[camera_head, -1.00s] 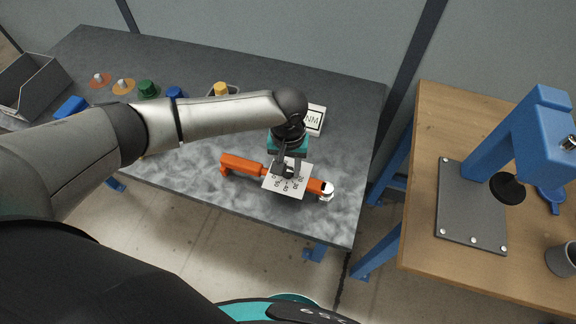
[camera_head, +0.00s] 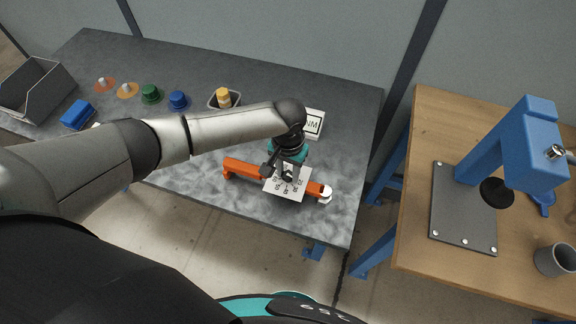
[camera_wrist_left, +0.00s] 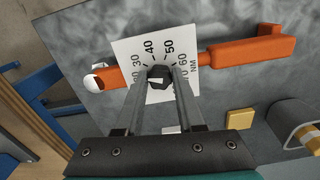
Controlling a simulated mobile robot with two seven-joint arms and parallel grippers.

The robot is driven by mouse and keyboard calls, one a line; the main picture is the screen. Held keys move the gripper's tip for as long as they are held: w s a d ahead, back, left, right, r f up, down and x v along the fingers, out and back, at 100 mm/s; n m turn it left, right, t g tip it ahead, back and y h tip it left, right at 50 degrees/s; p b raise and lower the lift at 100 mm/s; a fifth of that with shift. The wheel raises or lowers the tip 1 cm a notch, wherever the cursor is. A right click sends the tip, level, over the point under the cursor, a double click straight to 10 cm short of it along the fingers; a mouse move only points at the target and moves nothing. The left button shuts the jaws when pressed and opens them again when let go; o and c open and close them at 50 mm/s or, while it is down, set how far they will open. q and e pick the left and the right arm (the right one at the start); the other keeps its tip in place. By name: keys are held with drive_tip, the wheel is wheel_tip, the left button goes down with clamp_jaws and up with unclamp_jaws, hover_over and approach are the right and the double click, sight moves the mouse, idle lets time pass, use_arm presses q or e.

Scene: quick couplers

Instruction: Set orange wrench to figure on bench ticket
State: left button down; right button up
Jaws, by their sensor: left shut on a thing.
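The orange wrench (camera_head: 243,169) lies on the grey bench, with a white head at its right end; it also shows in the wrist view (camera_wrist_left: 250,48). A white dial plate (camera_head: 296,191) with numbers and NM sits across its middle, and also shows in the wrist view (camera_wrist_left: 128,45). My left gripper (camera_head: 287,174) is over the plate; in the wrist view its fingertips (camera_wrist_left: 160,75) are shut on the dark dial knob (camera_wrist_left: 159,72). The knob's exact setting cannot be read. The bench ticket (camera_head: 314,124) stands behind the gripper, NM readable, its figure hidden by my arm.
Behind my arm stand a grey bin (camera_head: 210,103) with a yellow part, and blue (camera_head: 178,100) and green (camera_head: 151,93) parts. A grey open box (camera_head: 38,90) is far left. A wooden table (camera_head: 420,150) with a blue press (camera_head: 535,150) stands right.

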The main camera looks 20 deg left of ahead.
sight(288, 175)
use_arm(q)
drive_tip(key=m+p, duration=0.1)
drive_tip(key=m, duration=0.1)
drive_tip(key=shift+r+m, duration=0.1)
drive_tip(key=shift+m, duration=0.3)
drive_tip(key=m+p, duration=0.1)
drive_tip(key=m, duration=0.1)
drive_tip(key=shift+m, duration=0.4)
drive_tip(key=m+p, duration=0.1)
drive_tip(key=m, duration=0.2)
drive_tip(key=shift+m, duration=1.7)
drive_tip(key=c, duration=0.5)
unclamp_jaws()
wheel_tip(288, 175, up, 15)
drive_tip(key=shift+r+p, duration=0.1)
drive_tip(key=shift+p, duration=1.05)
